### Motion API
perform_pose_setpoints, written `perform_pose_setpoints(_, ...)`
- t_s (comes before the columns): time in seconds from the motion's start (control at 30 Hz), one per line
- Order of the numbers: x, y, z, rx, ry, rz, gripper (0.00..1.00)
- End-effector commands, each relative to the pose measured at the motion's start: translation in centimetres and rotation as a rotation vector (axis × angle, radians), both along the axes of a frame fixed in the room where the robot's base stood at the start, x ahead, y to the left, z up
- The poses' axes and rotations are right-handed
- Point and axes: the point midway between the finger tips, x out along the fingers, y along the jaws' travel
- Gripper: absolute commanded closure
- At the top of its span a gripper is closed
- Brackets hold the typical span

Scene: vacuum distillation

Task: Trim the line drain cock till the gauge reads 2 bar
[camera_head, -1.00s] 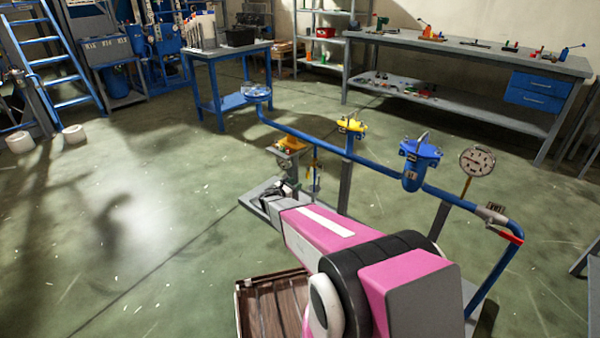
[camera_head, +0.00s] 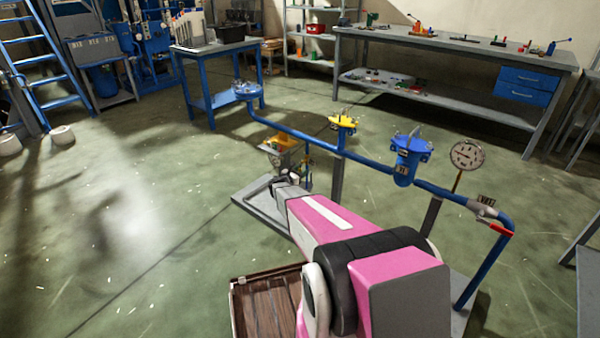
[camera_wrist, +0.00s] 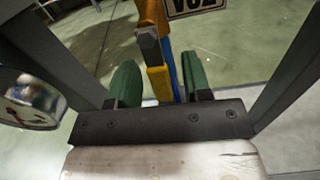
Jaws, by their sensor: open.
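My gripper (camera_head: 280,183) is low at the near left end of the blue pipe line, beside a yellow-topped fitting (camera_head: 282,142). In the wrist view my gripper (camera_wrist: 160,82) is open, with a green pad on each side. A yellow handle-like part (camera_wrist: 158,80) and a blue stem stand between or just beyond the pads; I cannot tell whether they touch. A label ending in "02" (camera_wrist: 194,5) hangs above. The round white gauge (camera_head: 467,155) stands on the line at the right; its reading is too small to tell. Which fitting is the drain cock is not clear.
A blue filter-like vessel (camera_head: 407,165), a yellow-capped fitting (camera_head: 343,123) and a red-handled valve (camera_head: 495,227) sit along the pipe. A round dial (camera_wrist: 30,98) is near the left in the wrist view. A wooden crate (camera_head: 235,300) is below my arm. Open floor lies left.

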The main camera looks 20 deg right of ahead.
Motion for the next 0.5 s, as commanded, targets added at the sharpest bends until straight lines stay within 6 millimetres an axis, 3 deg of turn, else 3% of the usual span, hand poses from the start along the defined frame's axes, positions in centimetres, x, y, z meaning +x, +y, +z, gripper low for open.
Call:
perform_pose_setpoints(0.2, 0.01, 0.01, 0.01, 0.0, 0.0, 0.0, 0.55)
perform_pose_setpoints(0.33, 0.0, 0.01, 0.02, 0.0, 0.0, 0.0, 0.98)
perform_pose_setpoints(0.5, 0.0, 0.02, 0.01, 0.001, -0.001, 0.0, 1.0)
